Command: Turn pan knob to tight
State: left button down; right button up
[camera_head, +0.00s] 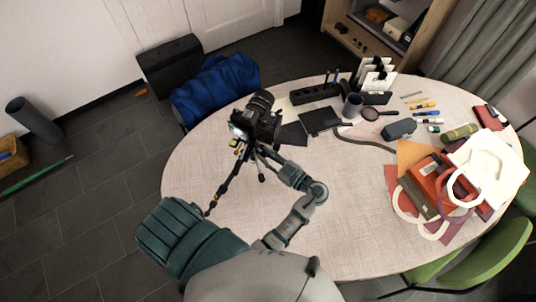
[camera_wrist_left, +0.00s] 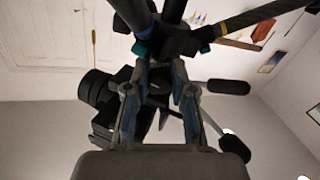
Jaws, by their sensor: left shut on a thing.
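A black camera (camera_head: 257,120) sits on a tripod (camera_head: 228,182) at the left side of the round table. In the left wrist view the camera (camera_wrist_left: 100,88) is at left and the dark tripod head (camera_wrist_left: 165,45) is at the top. My left gripper (camera_head: 272,158) reaches the tripod head from the right, just below the camera. In its wrist view both fingers (camera_wrist_left: 160,72) close on a small dark part at the head. This looks like the pan knob, mostly hidden between the fingertips. Whether it is tight cannot be seen. My right gripper is not in view.
Black handles (camera_wrist_left: 229,87) stick out beside the fingers in the wrist view. The table (camera_head: 350,235) is clear at front. Notebooks (camera_head: 320,120), a mug (camera_head: 352,105) and a magnifier (camera_head: 371,114) lie behind; bags (camera_head: 487,165) lie right.

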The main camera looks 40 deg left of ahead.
pick_arm(q)
jog(key=c, duration=1.2)
grip_release()
jog(key=shift+s+r, duration=0.15)
jog(key=shift+r, duration=0.05)
jog(key=shift+c, duration=0.2)
